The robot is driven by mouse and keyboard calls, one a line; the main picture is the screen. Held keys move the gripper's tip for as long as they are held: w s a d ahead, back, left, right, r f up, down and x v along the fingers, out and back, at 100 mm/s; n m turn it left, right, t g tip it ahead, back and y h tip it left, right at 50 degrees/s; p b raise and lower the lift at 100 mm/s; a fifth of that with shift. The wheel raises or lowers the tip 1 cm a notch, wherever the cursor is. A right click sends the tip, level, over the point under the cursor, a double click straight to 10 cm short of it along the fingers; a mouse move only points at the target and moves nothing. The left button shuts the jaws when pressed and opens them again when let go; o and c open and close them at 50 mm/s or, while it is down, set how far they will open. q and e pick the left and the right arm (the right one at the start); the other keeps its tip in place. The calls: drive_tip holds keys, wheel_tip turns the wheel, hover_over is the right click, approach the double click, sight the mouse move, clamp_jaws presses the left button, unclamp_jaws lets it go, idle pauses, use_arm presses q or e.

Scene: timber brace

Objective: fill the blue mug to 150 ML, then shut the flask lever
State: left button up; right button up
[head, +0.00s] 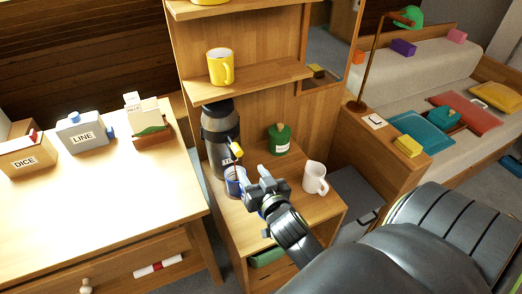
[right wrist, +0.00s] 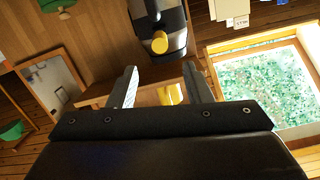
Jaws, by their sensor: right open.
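The flask (head: 217,135), grey with a black top, stands upright on the cabinet top. Its yellow lever (head: 236,150) sticks out toward me; it also shows in the right wrist view (right wrist: 160,42). The blue mug (head: 233,184) stands below the lever, partly hidden by my gripper. A thin dark streak runs between lever and mug; I cannot tell surely whether it is pouring liquid. The mug's level and marks are unreadable. My right gripper (head: 254,184) is open and empty, just right of the mug and apart from the lever. My left gripper is out of view.
A white mug (head: 315,177) and a green canister (head: 279,138) stand right of the flask. A yellow mug (head: 220,66) sits on the shelf (head: 250,82) above. The desk (head: 95,190) at left holds boxes at the back; its front is clear.

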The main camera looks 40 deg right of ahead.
drive_tip(key=v, duration=0.5)
drive_tip(key=shift+w, duration=0.1)
